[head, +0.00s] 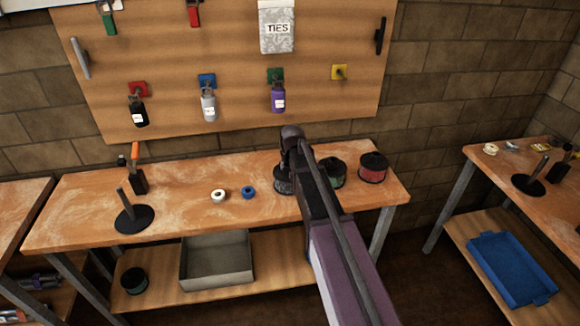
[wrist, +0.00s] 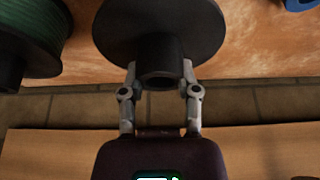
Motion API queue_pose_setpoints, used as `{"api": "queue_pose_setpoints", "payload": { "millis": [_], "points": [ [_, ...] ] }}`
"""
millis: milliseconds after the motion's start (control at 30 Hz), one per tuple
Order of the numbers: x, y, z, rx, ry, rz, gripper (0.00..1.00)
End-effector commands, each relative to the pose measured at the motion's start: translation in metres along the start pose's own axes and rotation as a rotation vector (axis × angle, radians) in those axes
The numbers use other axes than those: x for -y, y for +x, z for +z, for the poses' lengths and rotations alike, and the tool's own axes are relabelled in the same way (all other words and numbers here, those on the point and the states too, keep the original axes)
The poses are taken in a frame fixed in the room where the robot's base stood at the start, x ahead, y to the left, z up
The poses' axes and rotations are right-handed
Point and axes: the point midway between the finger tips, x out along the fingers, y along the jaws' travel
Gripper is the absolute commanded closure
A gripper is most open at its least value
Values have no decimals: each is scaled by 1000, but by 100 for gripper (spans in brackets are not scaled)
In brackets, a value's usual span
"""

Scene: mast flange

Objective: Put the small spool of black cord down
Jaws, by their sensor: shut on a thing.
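A dark spool (head: 283,183) is at the end of my arm, over the back middle of the workbench in the head view. In the wrist view the spool (wrist: 160,28) shows a wide black flange and a round hub toward me. My gripper (wrist: 160,72) is shut on that hub, one finger on each side. Any cord is hidden behind the flange, so I take this as the small spool of black cord. My gripper (head: 290,150) partly covers it in the head view. I cannot tell whether the spool touches the bench top.
On the workbench (head: 175,190), a green spool (head: 336,172) stands close right of the held one, then a red spool (head: 373,167). White tape (head: 218,195), blue tape (head: 248,192) and a post on a round base (head: 131,218) are left. A black spool (head: 134,281) and grey bin (head: 215,262) sit below.

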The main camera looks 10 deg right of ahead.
Motion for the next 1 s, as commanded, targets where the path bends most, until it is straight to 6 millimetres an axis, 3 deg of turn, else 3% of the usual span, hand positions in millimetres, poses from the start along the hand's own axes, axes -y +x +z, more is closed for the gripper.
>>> {"api": "queue_pose_setpoints", "payload": {
  "millis": [233, 267, 367, 1000],
  "points": [
    [0, 4, 1, 0, 0, 0, 100],
    [0, 3, 1, 0, 0, 0, 55],
    [0, 2, 1, 0, 0, 0, 25],
    [0, -3, 0, 0, 0, 0, 24]
  ]
}}
